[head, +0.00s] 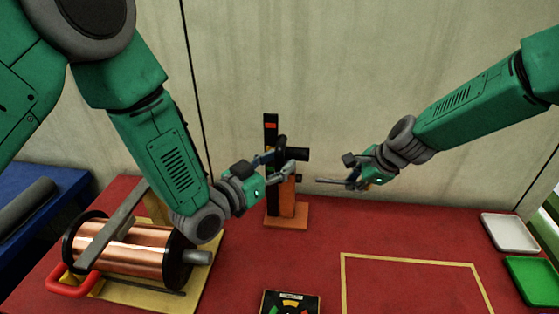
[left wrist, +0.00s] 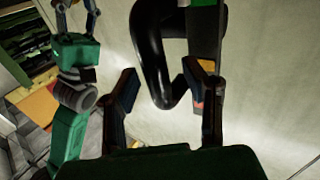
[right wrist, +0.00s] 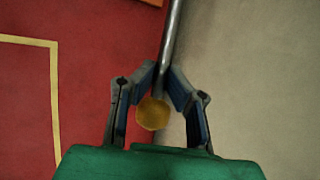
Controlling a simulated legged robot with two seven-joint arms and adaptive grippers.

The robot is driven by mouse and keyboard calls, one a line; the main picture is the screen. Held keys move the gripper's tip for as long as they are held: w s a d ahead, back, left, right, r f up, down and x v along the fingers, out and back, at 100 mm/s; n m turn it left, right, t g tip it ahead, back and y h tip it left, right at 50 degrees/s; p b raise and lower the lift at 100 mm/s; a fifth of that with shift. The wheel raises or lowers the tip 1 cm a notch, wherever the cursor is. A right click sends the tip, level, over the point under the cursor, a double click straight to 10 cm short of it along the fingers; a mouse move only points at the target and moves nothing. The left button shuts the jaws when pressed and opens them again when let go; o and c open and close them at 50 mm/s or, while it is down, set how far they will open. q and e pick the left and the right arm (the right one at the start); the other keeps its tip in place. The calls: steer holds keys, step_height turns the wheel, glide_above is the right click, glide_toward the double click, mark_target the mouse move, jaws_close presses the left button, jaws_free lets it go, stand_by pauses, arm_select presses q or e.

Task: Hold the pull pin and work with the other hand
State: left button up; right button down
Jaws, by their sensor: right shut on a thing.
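The pull pin, a grey metal rod with a yellow knob, is held in my right gripper (head: 351,176). The rod (head: 328,181) points left toward the stand, with a gap before it. In the right wrist view the rod (right wrist: 172,35) runs between the closed fingers (right wrist: 161,80), with the knob (right wrist: 153,114) behind the tips. The stand is a black post (head: 270,135) with a black handle on an orange base (head: 287,219). My left gripper (head: 276,169) is at the stand. In the left wrist view its fingers (left wrist: 161,84) are apart, with the curved black handle (left wrist: 152,50) beyond them.
A copper spool (head: 125,247) with a grey bar over it stands at left on a yellow board. A dark panel with coloured marks (head: 290,303) lies at the front. White (head: 510,232) and green (head: 533,277) trays sit at right. The yellow-outlined red area is clear; a pale wall stands behind.

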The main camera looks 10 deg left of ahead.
arm_select(q)
steer(key=shift+w+d, duration=0.1)
steer(key=shift+w, duration=0.1)
arm_select(e)
steer(key=shift+w+r, duration=0.2)
steer(key=shift+r, duration=0.05)
arm_select(q)
jaws_close()
arm_select(e)
steer(key=shift+d, duration=0.1)
arm_select(q)
step_height(320, 180, up, 12)
steer(key=shift+r, duration=0.2)
